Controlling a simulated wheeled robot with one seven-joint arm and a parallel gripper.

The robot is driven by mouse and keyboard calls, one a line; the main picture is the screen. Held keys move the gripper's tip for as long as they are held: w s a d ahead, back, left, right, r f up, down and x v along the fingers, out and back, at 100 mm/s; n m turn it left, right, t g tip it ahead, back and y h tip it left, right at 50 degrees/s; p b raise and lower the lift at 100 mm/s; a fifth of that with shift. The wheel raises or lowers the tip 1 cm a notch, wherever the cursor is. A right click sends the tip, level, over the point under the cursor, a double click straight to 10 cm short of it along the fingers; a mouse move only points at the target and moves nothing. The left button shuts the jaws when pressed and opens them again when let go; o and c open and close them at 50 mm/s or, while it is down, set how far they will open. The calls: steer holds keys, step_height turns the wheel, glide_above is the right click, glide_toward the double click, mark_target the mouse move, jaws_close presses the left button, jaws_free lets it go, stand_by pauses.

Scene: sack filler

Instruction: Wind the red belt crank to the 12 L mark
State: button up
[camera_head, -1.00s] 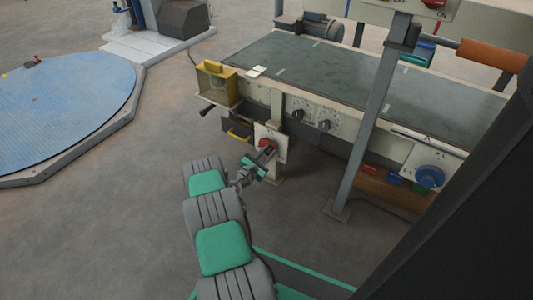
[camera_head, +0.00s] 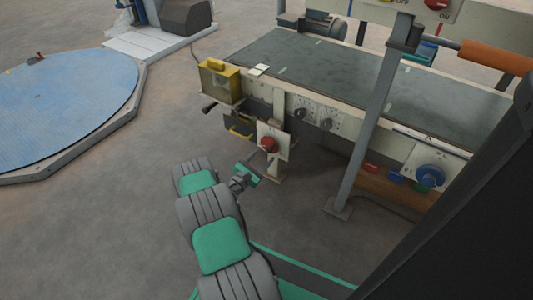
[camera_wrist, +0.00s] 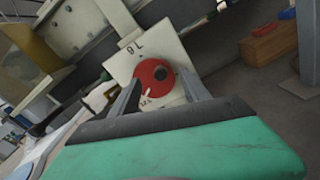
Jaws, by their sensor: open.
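The red belt crank (camera_head: 269,144) is a round red knob on a pale square plate (camera_head: 282,139) on a post at the conveyor's near side. In the wrist view the red crank (camera_wrist: 155,74) has a dark round spot and a white pointer at its lower left, beside a small label reading about "12 L". The plate (camera_wrist: 180,53) also bears the mark "16" or similar, seen upside down. My gripper (camera_head: 254,172) is a little below and left of the crank. In the wrist view the two fingers of my gripper (camera_wrist: 160,92) are apart, with the crank beyond and between them, not visibly gripped.
A blue knob (camera_head: 430,176) sits on another plate at right. A yellow box (camera_head: 218,80) and a dark drawer with a yellow handle (camera_head: 240,132) are left of the crank. A grey slanted post (camera_head: 371,123) stands to the right.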

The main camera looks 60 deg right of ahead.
steer(key=shift+w+a+r+p, duration=0.1)
steer(key=shift+a+r+p, duration=0.1)
steer(key=shift+a+p, duration=0.2)
steer(key=a+p, duration=0.2)
steer(key=shift+w+a+f+p, duration=0.15)
steer(key=shift+a+f+p, duration=0.1)
steer(key=shift+p, duration=0.1)
